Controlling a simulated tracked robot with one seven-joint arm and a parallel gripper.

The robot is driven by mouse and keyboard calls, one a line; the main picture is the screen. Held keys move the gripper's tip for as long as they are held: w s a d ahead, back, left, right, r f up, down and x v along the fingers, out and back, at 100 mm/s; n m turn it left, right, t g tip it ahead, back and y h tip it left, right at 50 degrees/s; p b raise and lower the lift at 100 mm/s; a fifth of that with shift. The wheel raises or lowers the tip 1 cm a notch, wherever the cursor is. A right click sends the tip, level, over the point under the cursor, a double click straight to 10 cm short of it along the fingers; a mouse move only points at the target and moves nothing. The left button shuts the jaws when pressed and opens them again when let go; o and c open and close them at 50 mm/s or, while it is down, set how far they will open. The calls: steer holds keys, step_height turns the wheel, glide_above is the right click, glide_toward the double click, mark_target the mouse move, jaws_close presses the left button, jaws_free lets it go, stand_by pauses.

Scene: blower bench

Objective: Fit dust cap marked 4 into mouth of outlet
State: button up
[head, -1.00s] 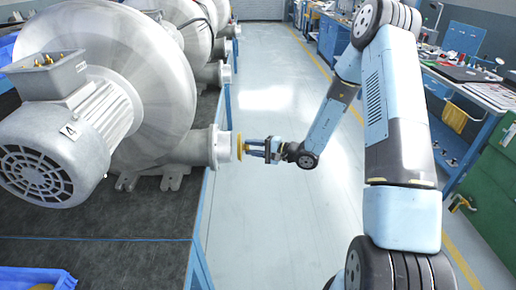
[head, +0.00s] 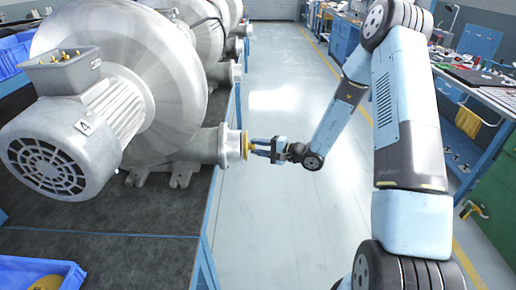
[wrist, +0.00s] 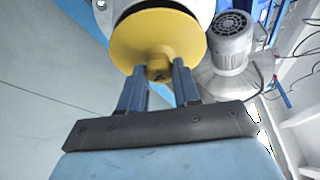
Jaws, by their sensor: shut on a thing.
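A grey blower with a "4" label on its motor (head: 62,150) stands on the bench at left. Its outlet (head: 212,147) is a short flanged pipe pointing right past the bench edge. My gripper (head: 262,147) is shut on the knob of a yellow dust cap (head: 245,145) right at the outlet mouth. In the wrist view the cap (wrist: 185,38) is a round disc with its knob between my two fingers (wrist: 160,85). The pale outlet (wrist: 130,8) shows directly behind it. No mark on the cap is readable.
More blowers (head: 205,35) stand in a row behind on the same bench. A blue bin (head: 30,278) with a yellow piece (head: 62,278) sits at the front left. The grey floor (head: 285,200) between the benches is clear. A cluttered workbench (head: 490,95) is at right.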

steer(key=shift+a, duration=0.95)
stand_by(1.4)
steer(key=o, duration=1.1)
steer(key=shift+d, duration=0.15)
steer(key=v, duration=1.3)
steer(key=shift+s+d, duration=0.1)
steer(key=shift+d, duration=0.2)
